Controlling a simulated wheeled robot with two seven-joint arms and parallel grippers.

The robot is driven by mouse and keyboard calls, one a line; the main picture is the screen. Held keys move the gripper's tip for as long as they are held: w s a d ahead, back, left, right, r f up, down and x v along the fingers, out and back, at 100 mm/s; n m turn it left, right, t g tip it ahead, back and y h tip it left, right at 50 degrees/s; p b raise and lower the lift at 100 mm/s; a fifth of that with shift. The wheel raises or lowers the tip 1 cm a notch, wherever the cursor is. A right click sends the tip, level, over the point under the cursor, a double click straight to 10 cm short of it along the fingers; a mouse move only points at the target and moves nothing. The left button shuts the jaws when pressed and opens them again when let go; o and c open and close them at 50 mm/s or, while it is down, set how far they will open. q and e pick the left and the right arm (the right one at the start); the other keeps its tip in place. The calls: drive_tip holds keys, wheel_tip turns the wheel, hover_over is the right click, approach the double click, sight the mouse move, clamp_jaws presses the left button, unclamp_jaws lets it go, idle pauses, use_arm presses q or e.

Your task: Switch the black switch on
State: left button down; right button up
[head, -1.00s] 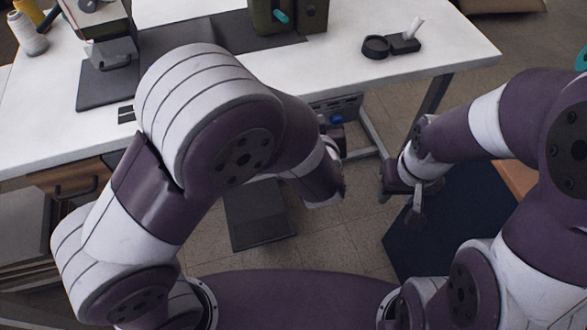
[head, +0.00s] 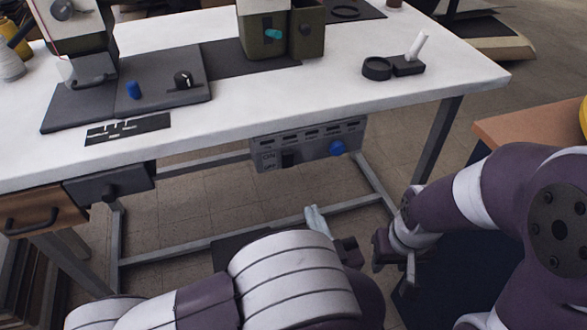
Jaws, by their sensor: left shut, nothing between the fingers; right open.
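The black switch (head: 289,158) is a small dark rocker on a grey control panel (head: 313,151) fixed under the white table's front edge. ON and OFF labels stand to its left, ON above OFF. I cannot tell which way it is tipped. My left gripper (head: 350,251) is shut and empty, below and to the right of the panel in the picture, apart from it. Its wrist is partly hidden behind my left arm. My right gripper (head: 396,264) is open and empty, farther right and also apart from the panel.
A blue knob (head: 337,148) is on the panel right of the switch. A drawer unit (head: 110,187) hangs under the table at left. Table legs (head: 437,140) and a low frame bar stand below. A sewing machine (head: 75,35) is on the table (head: 210,125).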

sight(289, 157)
use_arm(q)
drive_tip(key=b+x, duration=0.1)
drive_tip(key=x, duration=1.1)
